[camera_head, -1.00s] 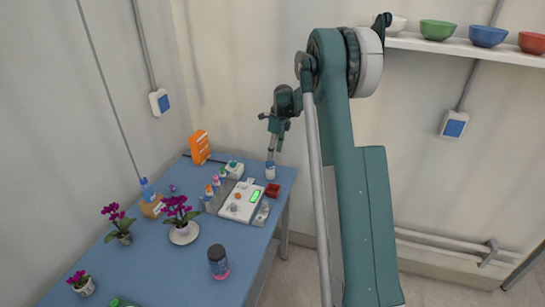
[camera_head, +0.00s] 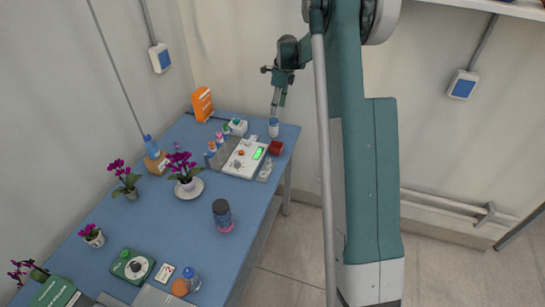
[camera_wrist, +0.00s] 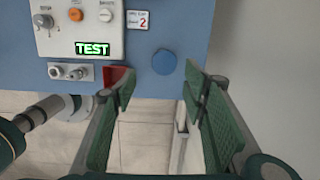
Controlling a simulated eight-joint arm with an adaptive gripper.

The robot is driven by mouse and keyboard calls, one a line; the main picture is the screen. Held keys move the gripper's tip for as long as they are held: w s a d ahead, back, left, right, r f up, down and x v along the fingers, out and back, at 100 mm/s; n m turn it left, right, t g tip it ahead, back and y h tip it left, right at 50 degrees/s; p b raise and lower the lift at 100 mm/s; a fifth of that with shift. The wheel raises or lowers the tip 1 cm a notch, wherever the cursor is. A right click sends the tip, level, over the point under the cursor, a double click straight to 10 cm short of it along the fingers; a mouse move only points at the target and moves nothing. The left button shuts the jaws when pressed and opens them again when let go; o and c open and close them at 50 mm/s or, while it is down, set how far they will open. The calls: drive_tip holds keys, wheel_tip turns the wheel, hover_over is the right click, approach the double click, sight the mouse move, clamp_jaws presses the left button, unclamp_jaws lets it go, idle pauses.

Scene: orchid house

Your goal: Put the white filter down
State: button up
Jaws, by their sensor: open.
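A small white cylinder with a blue top (camera_head: 273,128) stands upright on the blue table, near its far right corner. It is the only thing at my gripper, and I take it for the white filter, though it is too small to be sure. In the wrist view its round blue top (camera_wrist: 165,63) shows just beyond the gap between the fingers. My gripper (camera_wrist: 160,82) is open with nothing between its green pads. In the head view my gripper (camera_head: 274,112) points down right above the cylinder.
An orange box (camera_head: 202,104) stands at the back left. Potted orchids (camera_head: 185,175) and a dark jar (camera_head: 222,215) stand nearer. The table's right edge is close.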

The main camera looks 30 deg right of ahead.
drive_tip(key=s+a+r+n+t+h, duration=0.1)
drive_tip(key=s+a+r+n, duration=0.5)
drive_tip(key=s+a+r, duration=0.35)
drive_tip(key=s+a+r+n+t, duration=0.1)
drive_tip(key=s+a+r+n, duration=0.55)
drive_tip(key=s+r, duration=0.5)
drive_tip(key=s+a+f+n+t, duration=0.1)
drive_tip(key=s+a+n, duration=0.2)
drive_tip(key=s, duration=0.7)
drive_tip(key=s+a+f+n+t, duration=0.1)
drive_tip(key=s+a+n, duration=0.3)
drive_tip(key=s, duration=0.6)
drive_tip(key=s+a+f+n+t, duration=0.1)
drive_tip(key=s+a+n, duration=0.3)
drive_tip(key=s+n, duration=0.3)
drive_tip(key=s, duration=0.4)
drive_tip(key=shift+a+f+t, duration=0.2)
drive_tip(key=shift+f+t, duration=0.05)
drive_tip(key=shift+t, duration=0.15)
drive_tip(key=shift+f+b, duration=1.45)
drive_tip(key=shift+b, duration=0.05)
